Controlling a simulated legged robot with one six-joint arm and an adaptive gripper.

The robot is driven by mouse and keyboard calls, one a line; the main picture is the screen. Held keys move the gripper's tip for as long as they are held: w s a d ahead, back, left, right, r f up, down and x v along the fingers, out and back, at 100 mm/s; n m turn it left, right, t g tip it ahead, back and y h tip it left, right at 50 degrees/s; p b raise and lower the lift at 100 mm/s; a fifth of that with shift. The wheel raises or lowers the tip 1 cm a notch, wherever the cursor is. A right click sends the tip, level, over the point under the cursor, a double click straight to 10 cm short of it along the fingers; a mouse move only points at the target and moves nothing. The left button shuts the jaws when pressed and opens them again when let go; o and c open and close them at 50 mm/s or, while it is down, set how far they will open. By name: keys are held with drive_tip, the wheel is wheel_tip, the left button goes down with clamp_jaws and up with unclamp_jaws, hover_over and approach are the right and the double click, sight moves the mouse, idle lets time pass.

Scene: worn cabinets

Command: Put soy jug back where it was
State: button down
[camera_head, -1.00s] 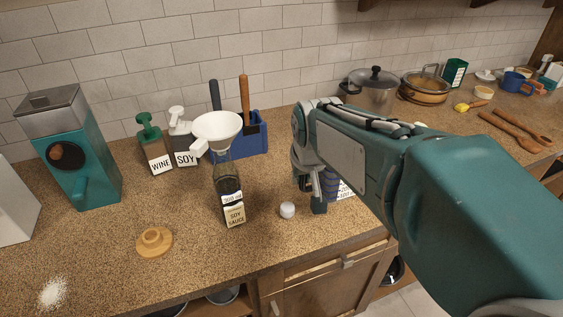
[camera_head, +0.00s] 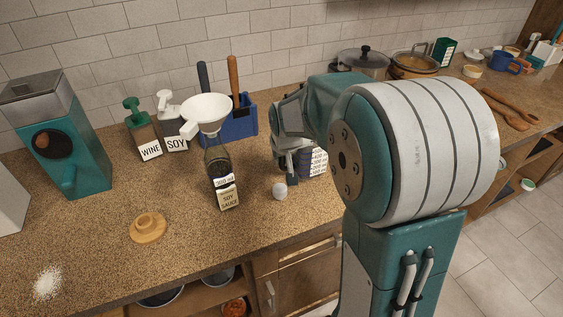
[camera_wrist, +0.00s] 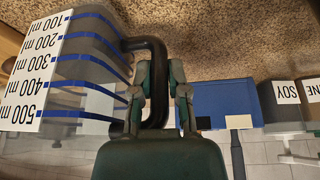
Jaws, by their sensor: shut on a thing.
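A clear measuring jug with blue bands and ml marks (camera_head: 314,162) is at the right part of the worktop, partly hidden by my arm in the head view. In the wrist view the jug (camera_wrist: 85,75) is at the left, its marked white strip facing left. My gripper (camera_wrist: 160,72) is shut on the jug's black handle (camera_wrist: 150,42). The jug looks upright and low over the worktop; I cannot tell if it touches. A soy sauce bottle (camera_head: 223,180) stands left of my gripper with a white funnel (camera_head: 207,111) in its mouth.
A white cap (camera_head: 280,192) lies by my gripper. A blue holder (camera_head: 238,124), a SOY dispenser (camera_head: 173,130) and a WINE dispenser (camera_head: 144,137) stand behind. A wooden lid (camera_head: 149,228) lies front left, a teal grinder (camera_head: 70,150) far left. Pots (camera_head: 362,63) stand back right.

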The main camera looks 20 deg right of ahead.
drive_tip(key=shift+f, duration=0.65)
drive_tip(key=shift+f, duration=0.1)
drive_tip(key=c, duration=0.6)
unclamp_jaws()
drive_tip(key=shift+c, duration=0.2)
drive_tip(key=d+v, duration=0.1)
drive_tip(key=v, duration=1)
drive_tip(key=s+a+r, duration=0.1)
drive_tip(key=s+a, duration=0.2)
drive_tip(key=s, duration=0.7)
drive_tip(key=s+a+r+n+t, duration=0.1)
drive_tip(key=s+a, duration=0.3)
drive_tip(key=s, duration=0.7)
drive_tip(key=shift+s+n+y, duration=0.15)
drive_tip(key=shift+n+y, duration=0.15)
drive_tip(key=shift+y, duration=0.1)
drive_tip(key=shift+a, duration=0.1)
